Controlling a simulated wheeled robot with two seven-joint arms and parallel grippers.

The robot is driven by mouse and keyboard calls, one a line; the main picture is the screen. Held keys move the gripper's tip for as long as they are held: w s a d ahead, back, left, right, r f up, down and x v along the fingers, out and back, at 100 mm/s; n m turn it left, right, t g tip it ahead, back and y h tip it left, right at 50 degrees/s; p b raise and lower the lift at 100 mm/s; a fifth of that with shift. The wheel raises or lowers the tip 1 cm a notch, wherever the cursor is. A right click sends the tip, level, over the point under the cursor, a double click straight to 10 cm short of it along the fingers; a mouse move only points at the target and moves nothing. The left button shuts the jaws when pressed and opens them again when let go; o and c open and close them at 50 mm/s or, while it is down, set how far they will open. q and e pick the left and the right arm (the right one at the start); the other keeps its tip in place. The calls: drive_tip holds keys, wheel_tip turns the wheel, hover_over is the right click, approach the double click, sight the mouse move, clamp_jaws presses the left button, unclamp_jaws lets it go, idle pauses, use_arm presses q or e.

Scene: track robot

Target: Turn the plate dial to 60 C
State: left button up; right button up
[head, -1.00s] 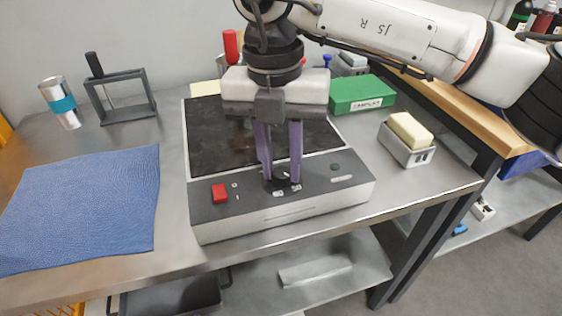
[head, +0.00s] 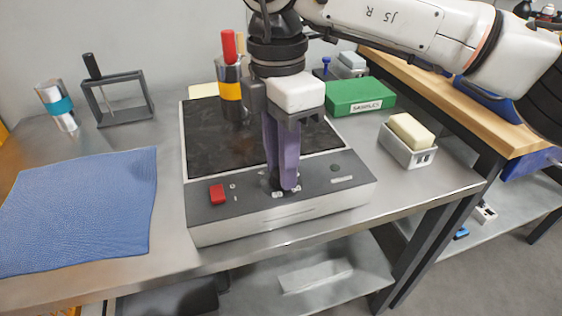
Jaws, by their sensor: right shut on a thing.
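The hot plate (head: 340,196) stands on the metal bench, with a dark top surface (head: 205,140) and a grey front panel. The panel carries a red switch (head: 217,194), small white marks and a small dark knob or light (head: 335,168) at the right. My right gripper (head: 283,186) points down with its purple fingers shut on the plate dial (head: 272,182) in the middle of the panel. The fingers hide most of the dial, and its pointer and setting cannot be read. My left gripper is not in view.
A blue mat (head: 80,210) lies at left, with a steel cup (head: 58,108) and a dark frame stand (head: 125,118) behind it. A green box (head: 360,97) and a sponge in a holder (head: 408,158) are at right.

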drive_tip(key=shift+w+r+m, duration=0.1)
drive_tip(key=shift+m, duration=0.5)
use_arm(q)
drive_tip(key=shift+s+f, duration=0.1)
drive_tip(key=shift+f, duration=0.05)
use_arm(e)
drive_tip(key=shift+m, duration=0.3)
drive_tip(key=o, duration=1)
drive_tip(key=shift+o, duration=0.2)
use_arm(q)
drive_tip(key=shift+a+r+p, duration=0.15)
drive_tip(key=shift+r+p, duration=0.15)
drive_tip(key=shift+p, duration=0.7)
use_arm(e)
wheel_tip(320, 180, up, 10)
drive_tip(key=shift+w, duration=0.2)
drive_tip(key=shift+a+r, duration=0.1)
